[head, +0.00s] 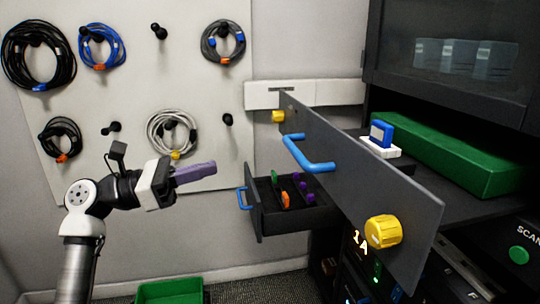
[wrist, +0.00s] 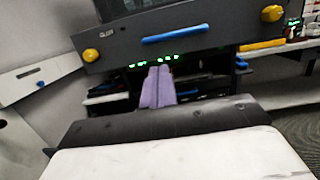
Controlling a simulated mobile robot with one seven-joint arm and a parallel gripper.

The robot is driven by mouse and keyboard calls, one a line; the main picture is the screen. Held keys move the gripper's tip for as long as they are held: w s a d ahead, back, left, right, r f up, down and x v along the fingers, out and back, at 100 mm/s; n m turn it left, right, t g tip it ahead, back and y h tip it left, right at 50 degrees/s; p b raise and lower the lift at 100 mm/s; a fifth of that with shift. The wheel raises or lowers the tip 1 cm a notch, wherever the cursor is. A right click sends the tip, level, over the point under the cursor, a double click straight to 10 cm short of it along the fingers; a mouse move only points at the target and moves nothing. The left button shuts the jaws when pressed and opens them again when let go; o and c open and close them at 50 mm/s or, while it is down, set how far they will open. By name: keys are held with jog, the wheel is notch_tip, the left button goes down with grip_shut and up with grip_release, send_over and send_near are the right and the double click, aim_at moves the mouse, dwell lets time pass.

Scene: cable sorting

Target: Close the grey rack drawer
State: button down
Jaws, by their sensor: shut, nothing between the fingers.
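The grey rack drawer (head: 365,185) stands pulled out from the rack, its long grey front turned toward the wall side. Its front carries a blue bar handle (head: 305,158), a yellow knob (head: 383,231) near one end and a smaller yellow one at the other. In the wrist view the grey front (wrist: 130,45) and blue handle (wrist: 176,34) are across the top. My gripper (head: 205,169) has purple fingers, shut and empty, left of the drawer front and apart from it. In the wrist view my fingertips (wrist: 156,78) appear below the front's lower edge.
A small dark drawer (head: 259,222) with a blue handle is open below, holding green, orange and purple pieces. A green box (head: 455,150) and a blue item on a white base (head: 381,135) are on the rack. Coiled cables hang on the pegboard (head: 130,80). A green bin (head: 170,291) is on the floor.

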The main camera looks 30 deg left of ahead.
jog(key=p+x, duration=0.3)
jog(key=x, duration=1)
jog(key=shift+r, duration=0.15)
jog(key=shift+d, duration=0.1)
jog(key=b, duration=0.7)
send_near(405, 136)
jog(key=x, duration=0.6)
jog(key=shift+w+d, duration=0.2)
jog(key=shift+d, duration=0.05)
jog(key=shift+w+d, duration=0.4)
jog(key=shift+w, duration=0.05)
jog(key=shift+r, duration=0.1)
jog(key=shift+w+r, duration=0.1)
